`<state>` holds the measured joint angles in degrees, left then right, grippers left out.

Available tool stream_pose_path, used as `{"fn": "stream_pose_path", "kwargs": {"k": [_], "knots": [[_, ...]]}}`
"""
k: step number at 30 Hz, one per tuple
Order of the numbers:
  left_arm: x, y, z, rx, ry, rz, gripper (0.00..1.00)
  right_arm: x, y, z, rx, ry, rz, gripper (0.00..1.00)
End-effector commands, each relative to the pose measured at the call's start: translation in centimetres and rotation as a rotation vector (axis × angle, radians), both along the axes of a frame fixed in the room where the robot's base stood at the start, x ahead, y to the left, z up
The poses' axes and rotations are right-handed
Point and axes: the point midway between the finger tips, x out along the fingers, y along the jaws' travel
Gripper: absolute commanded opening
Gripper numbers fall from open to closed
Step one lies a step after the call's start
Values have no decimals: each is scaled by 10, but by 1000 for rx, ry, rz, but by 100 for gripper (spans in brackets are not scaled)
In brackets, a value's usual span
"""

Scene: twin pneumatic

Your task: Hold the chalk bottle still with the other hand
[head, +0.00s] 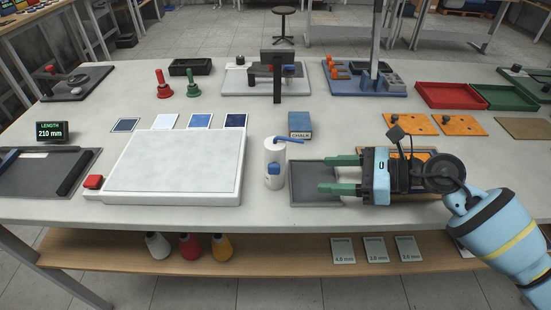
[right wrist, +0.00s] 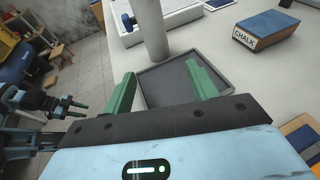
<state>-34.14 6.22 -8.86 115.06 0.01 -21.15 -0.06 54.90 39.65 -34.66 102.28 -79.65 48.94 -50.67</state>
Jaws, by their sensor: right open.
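The chalk bottle, as I take it, is the white cylinder (head: 275,155) with a blue lever on top and a blue part low on its front. It stands upright on the table right of the white board. My right gripper (head: 325,175) is open and empty, its green fingers pointing left at the bottle with a gap between. In the right wrist view the bottle (right wrist: 152,30) rises beyond the two fingertips (right wrist: 165,80), its top cut off. My left gripper (right wrist: 72,107) shows small at the left edge of that view, away from the bottle; its opening is too small to judge.
A dark shallow tray (head: 315,198) lies under my right fingers. A blue box labelled CHALK (head: 300,122) stands behind the bottle. The white board (head: 180,165) with a red button (head: 93,182) is close on the left. Orange plates (head: 405,124) lie behind my right gripper.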

Motion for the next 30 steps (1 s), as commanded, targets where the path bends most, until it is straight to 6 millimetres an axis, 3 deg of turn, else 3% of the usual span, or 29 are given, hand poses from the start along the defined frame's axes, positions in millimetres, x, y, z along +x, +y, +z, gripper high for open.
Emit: {"fn": "stream_pose_path", "kwargs": {"k": [21,30], "knots": [[-1,-1,-3,-1,3,1,36,21,72,-23,5,3,1,58],[3,-1,-4,-1,-3,1,36,27,89,-29,4,3,-1,58]]}}
